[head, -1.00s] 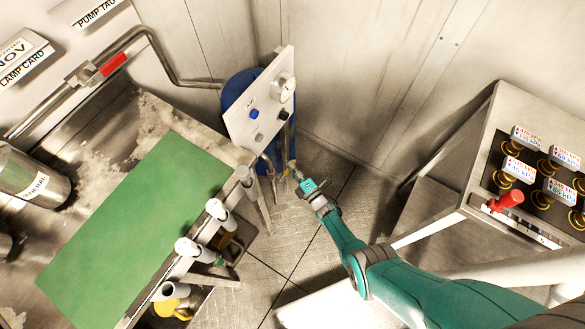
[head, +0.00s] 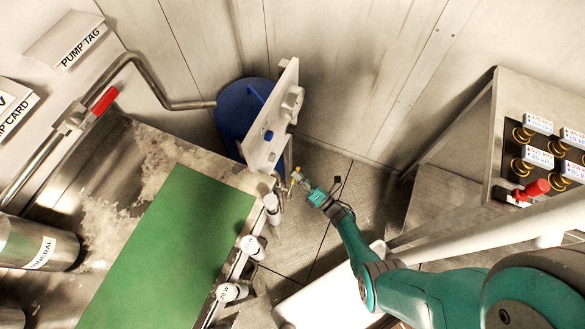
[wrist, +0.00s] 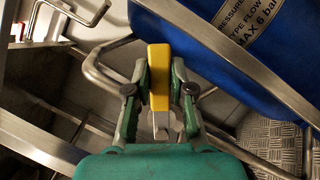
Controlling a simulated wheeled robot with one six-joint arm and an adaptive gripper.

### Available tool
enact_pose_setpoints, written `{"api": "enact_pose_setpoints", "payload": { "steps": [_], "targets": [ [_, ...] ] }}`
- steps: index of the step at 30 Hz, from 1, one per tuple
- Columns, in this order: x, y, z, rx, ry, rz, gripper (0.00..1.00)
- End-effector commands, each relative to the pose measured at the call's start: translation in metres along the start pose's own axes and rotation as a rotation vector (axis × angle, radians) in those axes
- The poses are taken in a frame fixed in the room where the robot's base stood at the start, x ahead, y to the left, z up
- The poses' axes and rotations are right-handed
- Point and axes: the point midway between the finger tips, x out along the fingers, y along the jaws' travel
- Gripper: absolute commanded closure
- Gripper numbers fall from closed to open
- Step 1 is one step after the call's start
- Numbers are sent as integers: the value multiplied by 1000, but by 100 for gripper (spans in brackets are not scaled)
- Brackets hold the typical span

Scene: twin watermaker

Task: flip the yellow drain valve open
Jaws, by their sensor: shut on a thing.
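The yellow drain valve handle (wrist: 159,77) stands between the fingers of my gripper (wrist: 159,92) in the wrist view. The fingers press on it from both sides, and its top sticks out beyond them. The valve body is mostly hidden behind my gripper.
A white gauge panel (head: 268,135) stands in front of the tank. The bench with a green mat (head: 170,250) is at left, with white-capped fittings (head: 250,246) along its edge. Bent metal pipes (wrist: 110,65) run close around my gripper. A cabinet with brass fittings (head: 525,135) stands at right.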

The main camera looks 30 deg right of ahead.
Motion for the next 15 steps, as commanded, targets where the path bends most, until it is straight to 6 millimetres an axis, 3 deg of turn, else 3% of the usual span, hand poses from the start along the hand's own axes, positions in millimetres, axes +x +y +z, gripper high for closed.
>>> {"api": "enact_pose_setpoints", "payload": {
  "steps": [15],
  "targets": [
    [-2,30,-7,-454,1,192,100]
  ]
}}
